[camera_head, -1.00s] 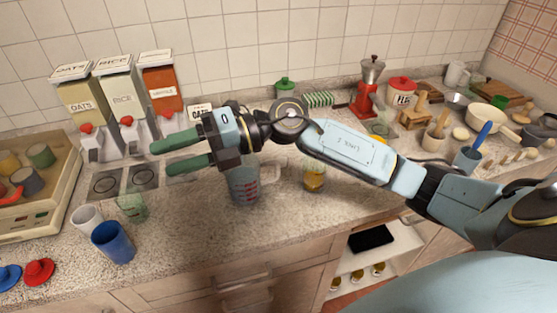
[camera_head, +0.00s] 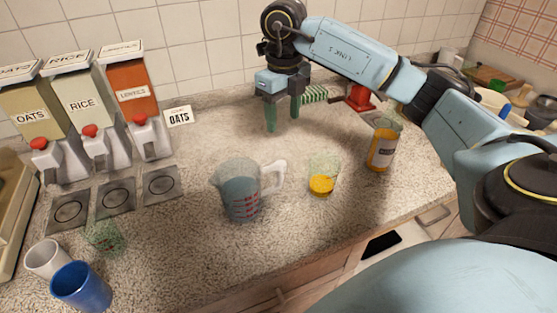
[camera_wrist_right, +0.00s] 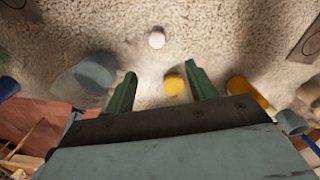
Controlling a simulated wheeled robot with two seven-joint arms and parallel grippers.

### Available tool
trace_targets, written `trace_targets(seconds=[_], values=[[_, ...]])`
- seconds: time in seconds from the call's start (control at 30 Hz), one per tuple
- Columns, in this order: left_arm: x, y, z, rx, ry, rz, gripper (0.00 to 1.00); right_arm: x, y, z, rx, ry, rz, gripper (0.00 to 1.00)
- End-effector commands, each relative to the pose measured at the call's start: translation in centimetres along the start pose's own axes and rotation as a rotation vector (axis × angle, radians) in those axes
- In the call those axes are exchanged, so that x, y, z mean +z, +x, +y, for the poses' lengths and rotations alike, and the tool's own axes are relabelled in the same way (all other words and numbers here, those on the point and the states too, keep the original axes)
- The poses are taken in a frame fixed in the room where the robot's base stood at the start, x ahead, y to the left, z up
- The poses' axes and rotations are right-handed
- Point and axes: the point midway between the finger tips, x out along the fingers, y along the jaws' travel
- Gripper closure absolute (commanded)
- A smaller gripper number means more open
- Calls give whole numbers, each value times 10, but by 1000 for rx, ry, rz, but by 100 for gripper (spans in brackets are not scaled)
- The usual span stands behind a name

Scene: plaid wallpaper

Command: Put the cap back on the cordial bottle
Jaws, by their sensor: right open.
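A clear vessel with an orange label or contents (camera_head: 381,150), apparently the cordial bottle, stands upright at the right of the counter, below my right forearm. I see no cap on its top. In the wrist view an orange shape at the right (camera_wrist_right: 243,88) seems to be the same vessel. My right gripper (camera_head: 283,124) is open and empty, fingers pointing down, over the back of the counter, left of the vessel. A small pale round thing (camera_wrist_right: 156,40) lies beyond the fingertips in the wrist view; I cannot tell whether it is the cap. My left gripper is out of view.
A measuring jug (camera_head: 240,190) and a glass with orange liquid (camera_head: 322,183) stand in front of my gripper. Blue (camera_head: 80,288) and white (camera_head: 46,260) cups are at the left. Dispensers (camera_head: 82,105) line the back left.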

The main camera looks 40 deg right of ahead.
Motion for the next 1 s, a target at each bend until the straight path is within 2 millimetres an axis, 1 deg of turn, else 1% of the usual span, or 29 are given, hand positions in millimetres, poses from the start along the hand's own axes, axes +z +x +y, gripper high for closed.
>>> trace_targets(seconds=[0.07,0.17,0.4,0.53,0.67,1.0], values=[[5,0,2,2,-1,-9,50,0,2,0,1,-1,1,44],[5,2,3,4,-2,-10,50,0,13,1,2,-1,2,44],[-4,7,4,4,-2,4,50,0,60,1,3,-1,3,44],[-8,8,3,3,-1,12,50,0,76,2,3,-2,1,44],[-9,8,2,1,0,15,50,0,82,2,3,-3,-1,44],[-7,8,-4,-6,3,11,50,1,84,2,3,-3,-1,44]])
